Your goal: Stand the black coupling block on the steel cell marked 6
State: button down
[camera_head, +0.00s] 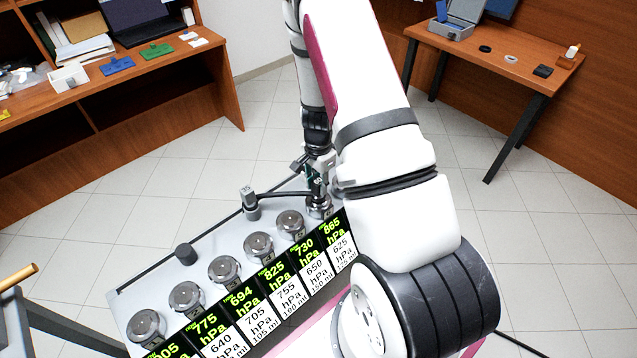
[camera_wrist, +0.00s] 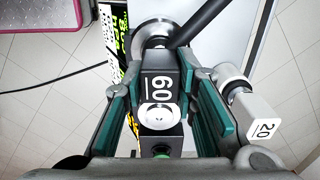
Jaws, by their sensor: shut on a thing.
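My gripper (camera_head: 317,183) is at the far right end of the row of steel cells.
A black bar runs beside this cell to a grey post (camera_head: 251,207). Several other steel cells (camera_head: 224,269) line the bench, with pressure displays (camera_head: 275,284) in front. A black knob (camera_head: 185,252) stands behind.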

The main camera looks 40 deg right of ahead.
jog(key=shift+f, duration=0.15)
jog(key=c, duration=1.3)
grip_release()
